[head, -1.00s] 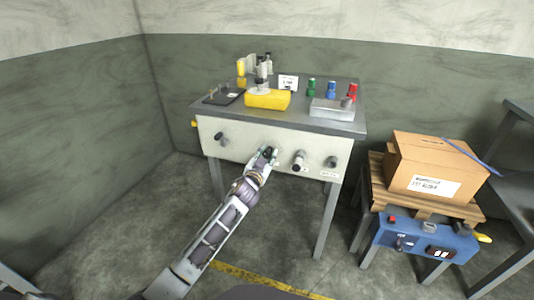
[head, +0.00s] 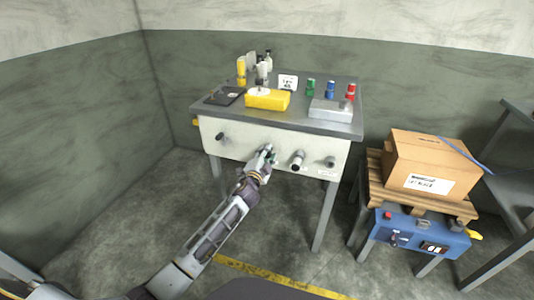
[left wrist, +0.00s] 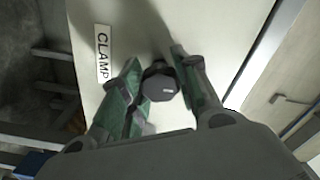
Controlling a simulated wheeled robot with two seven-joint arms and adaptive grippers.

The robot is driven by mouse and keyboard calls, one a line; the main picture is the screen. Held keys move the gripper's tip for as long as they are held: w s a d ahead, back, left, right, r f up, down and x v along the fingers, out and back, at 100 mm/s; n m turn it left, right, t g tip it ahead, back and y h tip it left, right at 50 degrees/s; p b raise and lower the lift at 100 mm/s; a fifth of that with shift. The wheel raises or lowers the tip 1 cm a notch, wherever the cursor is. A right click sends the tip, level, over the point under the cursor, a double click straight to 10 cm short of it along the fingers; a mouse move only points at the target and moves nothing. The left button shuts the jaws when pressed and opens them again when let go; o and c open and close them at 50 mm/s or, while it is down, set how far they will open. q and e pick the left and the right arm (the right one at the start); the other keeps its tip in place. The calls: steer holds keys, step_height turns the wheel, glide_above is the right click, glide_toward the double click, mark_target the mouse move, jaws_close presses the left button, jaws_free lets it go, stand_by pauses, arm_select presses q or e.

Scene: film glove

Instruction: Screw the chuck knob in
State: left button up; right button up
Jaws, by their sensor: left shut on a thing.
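My left gripper (head: 266,154) is at the front panel of the grey-topped bench (head: 236,140), shut on a knob. In the left wrist view the dark, many-sided knob (left wrist: 160,82) with a small white mark sits between the green-padded fingers. A white label reading CLAMP (left wrist: 103,52) is beside it on the pale panel. I cannot read a label saying chuck. How deep the knob sits is hidden. Other controls on the panel are a dark knob (head: 222,138) at left, a black-ended one (head: 298,160) and a grey one (head: 330,162) at right. My right gripper is not in view.
On the bench top are a yellow block (head: 268,100), a dark plate (head: 224,96), a metal box (head: 331,109) and several coloured bottles. A cardboard box (head: 430,165) on a pallet and a blue control box (head: 420,236) stand at right. The floor in front is clear.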

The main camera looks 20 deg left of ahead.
arm_select(q)
steer(key=shift+f+m, duration=0.1)
steer(key=shift+m, duration=0.2)
steer(key=o, duration=1)
steer(key=shift+o, duration=0.2)
steer(key=shift+s, duration=0.15)
steer(key=s, duration=1.1)
steer(key=shift+s+a, duration=0.2)
steer(key=shift+s, duration=0.15)
stand_by(0.4)
